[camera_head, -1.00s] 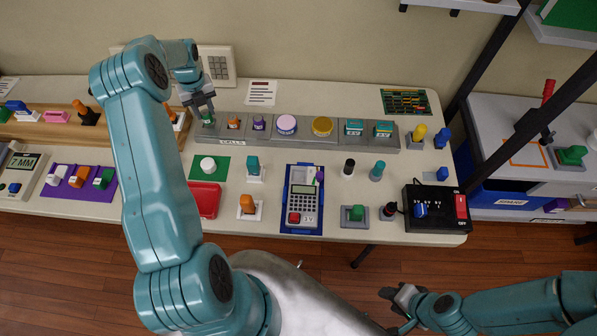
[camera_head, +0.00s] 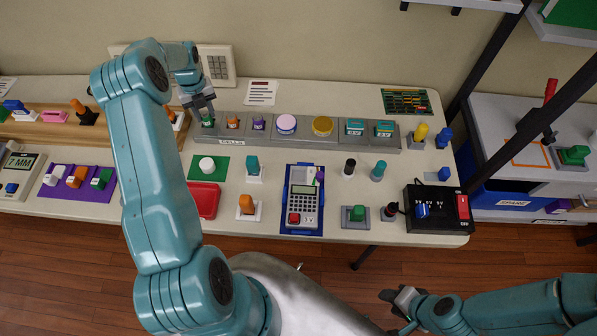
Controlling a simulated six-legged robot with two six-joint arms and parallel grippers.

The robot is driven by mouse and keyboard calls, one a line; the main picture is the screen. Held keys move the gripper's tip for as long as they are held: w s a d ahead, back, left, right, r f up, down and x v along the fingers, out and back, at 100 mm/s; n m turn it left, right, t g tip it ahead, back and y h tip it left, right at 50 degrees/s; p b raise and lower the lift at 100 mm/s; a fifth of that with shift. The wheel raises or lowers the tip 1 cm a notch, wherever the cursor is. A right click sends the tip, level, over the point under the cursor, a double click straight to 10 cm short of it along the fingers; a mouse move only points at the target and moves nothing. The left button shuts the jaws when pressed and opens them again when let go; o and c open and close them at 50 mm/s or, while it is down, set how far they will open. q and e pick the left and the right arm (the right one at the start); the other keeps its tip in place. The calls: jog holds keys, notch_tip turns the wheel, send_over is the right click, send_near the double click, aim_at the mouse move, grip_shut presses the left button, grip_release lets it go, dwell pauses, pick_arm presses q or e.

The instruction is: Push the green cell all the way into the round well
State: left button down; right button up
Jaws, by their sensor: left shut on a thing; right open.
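The green cell (camera_head: 208,122) is at the far left end of the long grey rack marked CELLS (camera_head: 290,138). My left gripper (camera_head: 204,112) reaches down over that end and is shut on the green cell's top. The cell looks upright. The round well under it is hidden by the cell and the fingers, so I cannot tell how deep the cell sits. My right gripper (camera_head: 396,309) is open and empty at the bottom of the view, off the table.
Orange (camera_head: 233,122) and purple (camera_head: 258,122) cells stand close to the right of the green cell, followed by round and square ones. A white piece on a green mat (camera_head: 196,174), a red tray (camera_head: 207,203) and a calculator (camera_head: 303,200) lie in front.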

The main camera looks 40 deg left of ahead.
aim_at(204, 114)
pick_arm(q)
jog(key=shift+f, duration=0.25)
jog(key=c, duration=0.7)
grip_release()
jog(key=c, duration=0.3)
jog(key=shift+r, duration=0.1)
jog(key=shift+r+p, duration=1.6)
jog(key=shift+r, duration=1.9)
jog(key=shift+f, duration=0.1)
